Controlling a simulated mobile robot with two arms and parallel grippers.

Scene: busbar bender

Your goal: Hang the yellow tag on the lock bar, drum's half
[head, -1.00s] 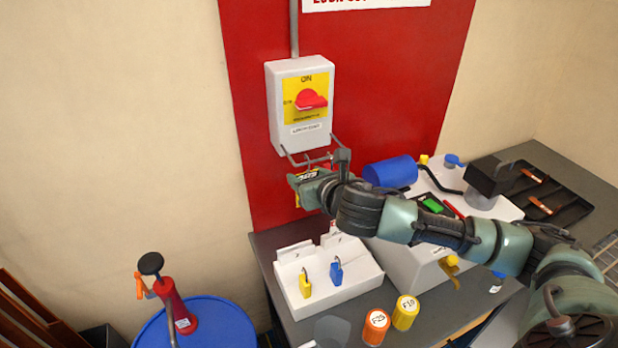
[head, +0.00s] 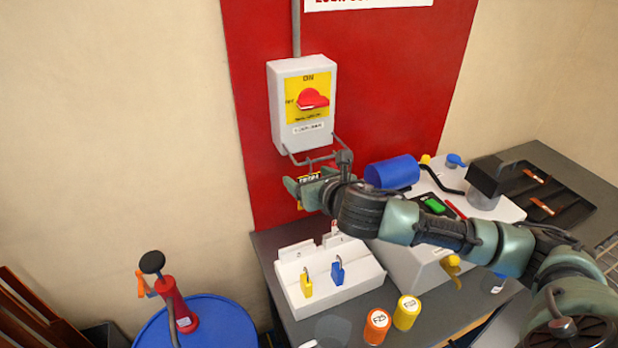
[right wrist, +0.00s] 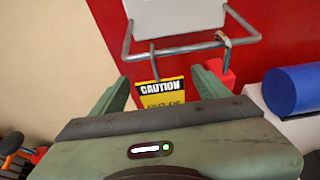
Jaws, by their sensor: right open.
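The yellow tag (right wrist: 162,92), with a black "CAUTION" header, hangs by a hook from the lock bar (right wrist: 186,48) in the right wrist view, on the bar's left half. In the head view the tag (head: 307,181) shows partly, below the lock bar (head: 316,160) under the switch box. My right gripper (right wrist: 162,88) is open, one finger on each side of the tag with gaps visible. It also shows in the head view (head: 307,182). A red padlock (right wrist: 218,70) hangs on the bar's right half, partly behind the right finger. My left gripper is not in view.
The switch box (head: 302,105) is on a red wall panel. A white tray (head: 333,296) with a yellow and a blue padlock stands below. A blue drum (head: 220,318) is at lower left. A blue cylinder (head: 392,173) is close right of my wrist.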

